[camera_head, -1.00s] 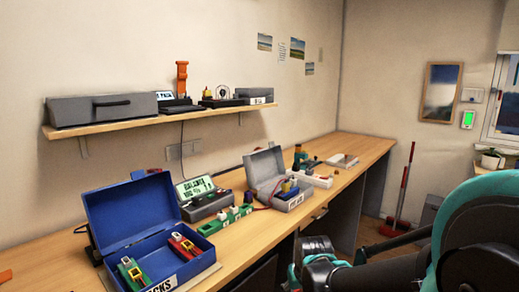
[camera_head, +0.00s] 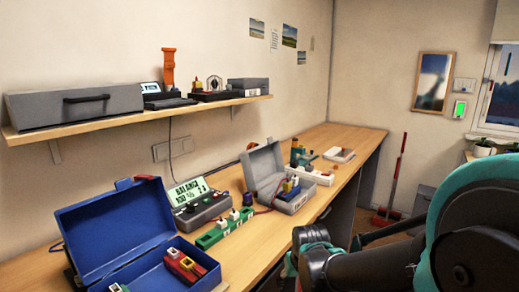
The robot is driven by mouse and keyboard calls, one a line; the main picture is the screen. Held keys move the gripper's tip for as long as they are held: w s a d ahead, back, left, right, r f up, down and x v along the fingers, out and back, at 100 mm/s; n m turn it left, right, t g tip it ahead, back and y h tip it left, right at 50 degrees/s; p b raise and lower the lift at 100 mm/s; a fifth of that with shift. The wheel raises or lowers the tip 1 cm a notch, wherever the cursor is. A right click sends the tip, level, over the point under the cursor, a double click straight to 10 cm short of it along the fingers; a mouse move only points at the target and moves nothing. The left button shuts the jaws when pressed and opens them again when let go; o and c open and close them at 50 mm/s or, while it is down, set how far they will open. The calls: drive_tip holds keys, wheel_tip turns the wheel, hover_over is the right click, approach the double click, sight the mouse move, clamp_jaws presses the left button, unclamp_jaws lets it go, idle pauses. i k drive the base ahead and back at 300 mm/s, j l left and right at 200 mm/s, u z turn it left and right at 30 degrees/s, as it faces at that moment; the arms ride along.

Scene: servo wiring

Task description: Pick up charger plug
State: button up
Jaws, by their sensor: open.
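A grey charger (camera_head: 200,207) with a lit screen reading about balance and 100 % stands on the workbench, left of the middle. I cannot tell for sure which small part is the charger plug. Small white blocks (camera_head: 234,214) sit on a green strip (camera_head: 210,240) in front of the charger. A dark plug-like piece (camera_head: 308,165) stands on a white power strip (camera_head: 318,178) further back. My teal and black arm reaches in from the right, in front of the bench. Its gripper fingers do not show.
An open blue case (camera_head: 115,215) holds red and green parts at front left. An open grey box (camera_head: 264,172) with small parts and red wire stands mid-bench. A shelf (camera_head: 60,137) with devices hangs above. Bare bench (camera_head: 262,240) shows along the front edge.

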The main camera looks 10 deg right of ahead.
sight(287, 185)
drive_tip(key=i+l+z, duration=0.15)
drive_tip(key=l, duration=0.3)
drive_tip(key=i+l+z, duration=0.2)
drive_tip(key=i+l, duration=0.15)
drive_tip(key=i+l+z, duration=0.15)
drive_tip(key=i+l, duration=0.05)
drive_tip(key=i, duration=0.1)
